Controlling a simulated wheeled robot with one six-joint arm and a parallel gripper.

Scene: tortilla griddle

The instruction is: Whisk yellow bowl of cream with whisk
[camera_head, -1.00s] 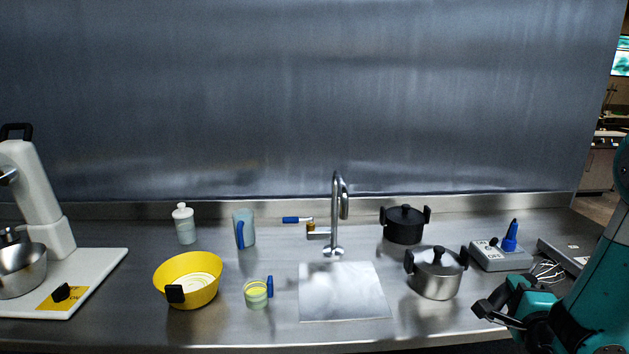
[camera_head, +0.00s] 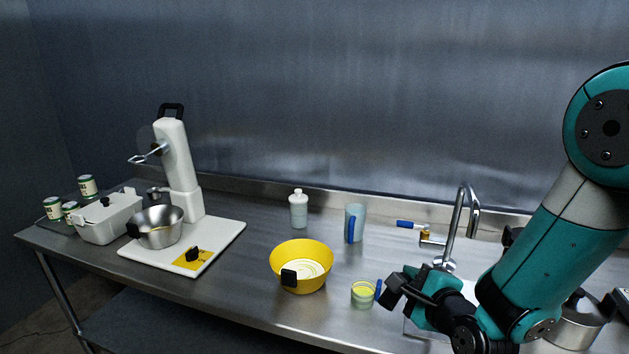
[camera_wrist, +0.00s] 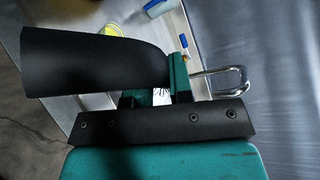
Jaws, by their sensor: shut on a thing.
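The yellow bowl (camera_head: 316,252) stands upright on the counter in the head view, with pale cream (camera_head: 312,269) inside and a black handle at its front. My gripper (camera_head: 412,288) is right of the bowl, above the counter and apart from it. In the wrist view my gripper (camera_wrist: 155,96) is shut on the whisk; a large black tapered shape, likely its handle (camera_wrist: 85,65), fills the left side. The whisk's wires cannot be clearly made out in either view.
A small green cup (camera_head: 362,294) stands between bowl and gripper. A blue-handled jug (camera_head: 355,222) and white bottle (camera_head: 298,210) stand behind. The faucet (camera_head: 456,222) rises behind my gripper. A white mixer (camera_head: 178,170) is left.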

